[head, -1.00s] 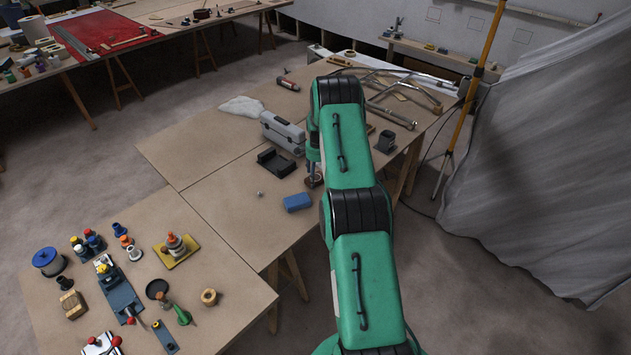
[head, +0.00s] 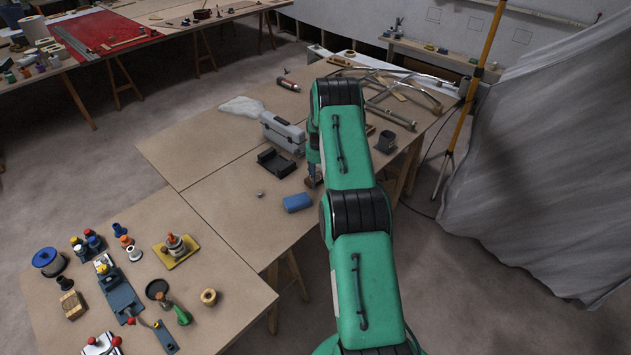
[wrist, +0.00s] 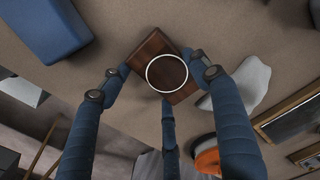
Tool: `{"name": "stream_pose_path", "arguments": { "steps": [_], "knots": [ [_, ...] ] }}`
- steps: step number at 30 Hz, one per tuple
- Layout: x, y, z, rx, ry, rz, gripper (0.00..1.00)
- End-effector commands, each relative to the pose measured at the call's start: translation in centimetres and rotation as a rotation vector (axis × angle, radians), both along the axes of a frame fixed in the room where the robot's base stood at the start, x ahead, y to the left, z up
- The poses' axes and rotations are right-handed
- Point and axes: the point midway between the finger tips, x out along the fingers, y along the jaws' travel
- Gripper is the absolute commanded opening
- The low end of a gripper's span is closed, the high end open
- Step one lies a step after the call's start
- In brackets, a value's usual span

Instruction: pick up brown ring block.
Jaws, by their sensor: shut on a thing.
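The brown ring block (wrist: 148,52) is a dark brown wooden square block with a pale ring on its top face. In the wrist view it sits between the blue fingers of my gripper (wrist: 163,76), turned at an angle to them. The left and right fingers press at its opposite sides, and a third finger reaches its near side. My gripper is shut on it. In the head view my gripper (head: 313,176) is low at the table, beside my arm, and the block is mostly hidden there. I cannot tell whether the block is clear of the tabletop.
A blue block (head: 297,202) lies close by on the left. A black tray (head: 276,163) and a grey toolbox (head: 283,132) stand behind it. A dark grey cup (head: 386,141) stands to the right of my arm. The tabletop (head: 225,205) at front left is mostly bare.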

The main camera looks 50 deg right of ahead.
Motion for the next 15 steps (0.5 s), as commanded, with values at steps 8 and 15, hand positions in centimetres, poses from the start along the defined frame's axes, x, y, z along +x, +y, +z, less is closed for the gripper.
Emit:
{"name": "stream_pose_path", "arguments": {
  "steps": [8, 15],
  "knots": [
    [0.0, 0.0, 0.0, 0.0, 0.0, 0.0, 0.33],
    [0.0, 0.0, 1.2, 0.0, -0.001, 0.0, 0.33]
  ]
}}
